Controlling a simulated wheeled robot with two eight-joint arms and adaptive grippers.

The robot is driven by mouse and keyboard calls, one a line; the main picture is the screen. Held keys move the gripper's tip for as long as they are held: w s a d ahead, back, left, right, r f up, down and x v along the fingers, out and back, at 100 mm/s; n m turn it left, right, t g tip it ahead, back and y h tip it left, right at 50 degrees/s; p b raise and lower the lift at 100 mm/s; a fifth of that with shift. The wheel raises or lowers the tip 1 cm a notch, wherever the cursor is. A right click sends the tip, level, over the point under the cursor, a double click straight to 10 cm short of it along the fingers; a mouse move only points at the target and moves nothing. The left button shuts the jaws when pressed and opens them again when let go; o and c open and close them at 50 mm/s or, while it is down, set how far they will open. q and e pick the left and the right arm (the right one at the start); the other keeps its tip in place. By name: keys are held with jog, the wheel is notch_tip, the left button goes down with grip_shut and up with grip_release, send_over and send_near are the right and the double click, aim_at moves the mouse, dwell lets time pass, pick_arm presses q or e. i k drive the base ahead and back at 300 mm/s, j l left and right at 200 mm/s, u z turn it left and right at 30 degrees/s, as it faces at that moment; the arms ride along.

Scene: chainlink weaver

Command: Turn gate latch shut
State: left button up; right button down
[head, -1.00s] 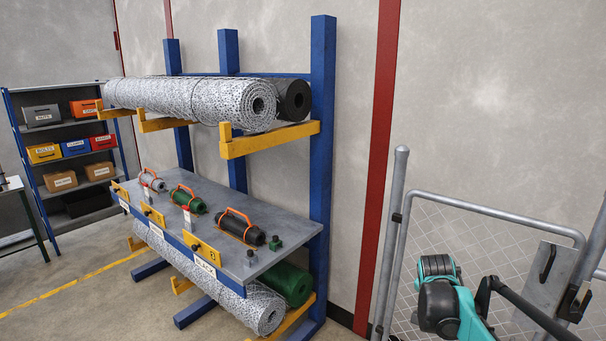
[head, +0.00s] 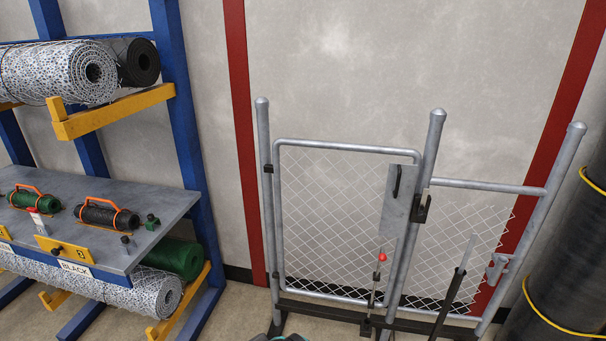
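The chain-link gate (head: 345,149) stands between a left post (head: 264,150) and a middle post (head: 430,160). A grey plate (head: 393,215) with a black handle (head: 398,180) is on the gate's right side. A black latch piece (head: 421,209) sits at the middle post beside the plate; I cannot tell whether it is engaged. A red-knobbed rod (head: 382,258) stands low by the gate's right edge. Neither gripper is in view; only a sliver of my own teal and black body shows at the bottom edge.
A blue rack (head: 180,110) with mesh rolls and a grey shelf (head: 165,212) stands at left. A fixed mesh panel (head: 470,235) and right post (head: 535,215) adjoin the gate. A black roll (head: 570,250) stands at far right. A dark bar (head: 447,306) leans in front.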

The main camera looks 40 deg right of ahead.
aim_at(422, 216)
jog(key=z, duration=2.2)
jog(key=i+j+z, duration=0.15)
jog(key=i+j, duration=0.15)
jog(key=i, duration=0.2)
